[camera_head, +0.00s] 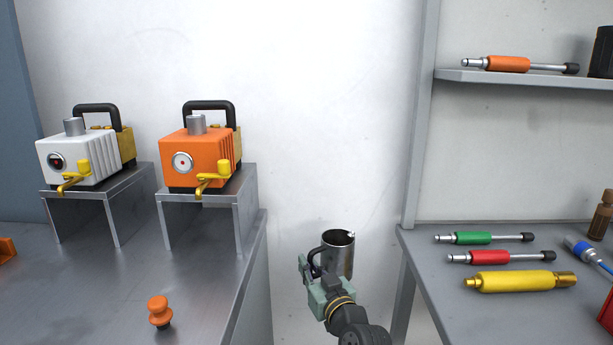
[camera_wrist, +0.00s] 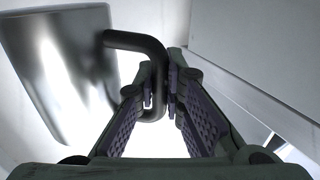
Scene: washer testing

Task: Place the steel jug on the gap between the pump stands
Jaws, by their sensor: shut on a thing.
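The steel jug (camera_head: 339,254) is a shiny metal cup with a black handle, upright in the head view. My gripper (camera_head: 311,270) is shut on the jug's handle and holds it in front of the white wall, between the two benches. In the wrist view the jug's body (camera_wrist: 62,65) is at the left, and the black handle (camera_wrist: 138,42) runs between my fingers (camera_wrist: 160,100). Two grey pump stands stand on the left bench. The left stand (camera_head: 118,200) bears a white pump (camera_head: 78,160); the right stand (camera_head: 208,199) bears an orange pump (camera_head: 200,155). A narrow gap separates them.
An orange knob-shaped piece (camera_head: 159,311) stands on the left bench (camera_head: 110,290) near the front. The right bench (camera_head: 440,285) holds green, red and yellow tools. A shelf (camera_head: 540,78) above has an orange-handled tool. Open space lies between the benches.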

